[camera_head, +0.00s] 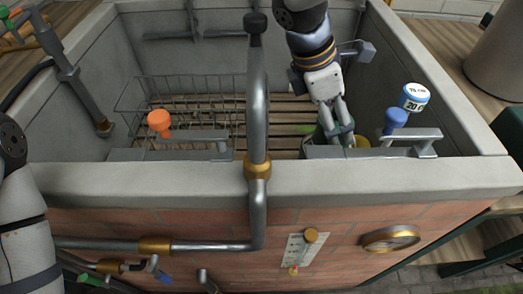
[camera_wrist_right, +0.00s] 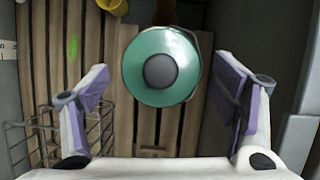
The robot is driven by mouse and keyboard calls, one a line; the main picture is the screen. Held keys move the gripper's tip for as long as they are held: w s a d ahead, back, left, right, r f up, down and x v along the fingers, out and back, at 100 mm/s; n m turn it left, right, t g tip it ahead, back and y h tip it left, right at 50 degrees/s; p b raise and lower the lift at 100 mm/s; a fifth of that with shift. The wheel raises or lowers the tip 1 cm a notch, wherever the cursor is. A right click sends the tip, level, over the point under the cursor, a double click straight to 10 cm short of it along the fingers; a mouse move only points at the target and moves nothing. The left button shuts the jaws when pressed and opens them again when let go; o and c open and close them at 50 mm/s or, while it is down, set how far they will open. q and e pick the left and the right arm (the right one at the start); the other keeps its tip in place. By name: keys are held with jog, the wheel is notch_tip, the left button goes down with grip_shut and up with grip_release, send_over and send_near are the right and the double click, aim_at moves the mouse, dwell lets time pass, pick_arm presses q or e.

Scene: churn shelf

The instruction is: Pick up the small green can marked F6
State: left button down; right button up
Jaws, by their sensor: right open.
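My right gripper (camera_head: 335,128) reaches down into the grey stone basin, in its right part behind the front wall. In the wrist view the right gripper (camera_wrist_right: 160,110) is open, its two purple-padded fingers wide apart. A round green top with a dark grey centre (camera_wrist_right: 159,70) shows between and a little beyond the fingertips, apart from both. It looks like the small green can from above, but no F6 marking is visible. My left gripper is out of view; only my left arm shows at the lower left.
A wire rack (camera_head: 185,100) stands on the wooden slats (camera_head: 285,112) left of my gripper. The basin's front rim (camera_head: 110,180), a vertical pipe (camera_head: 258,110) and a blue-knobbed tap (camera_head: 395,120) are close by. A blue-and-white can (camera_head: 414,97) is at the right. Something yellow (camera_wrist_right: 115,6) lies near the green top.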

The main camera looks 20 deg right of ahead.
jog(key=x, duration=0.3)
jog(key=shift+a, duration=0.1)
grip_shut()
jog(key=shift+r, duration=0.15)
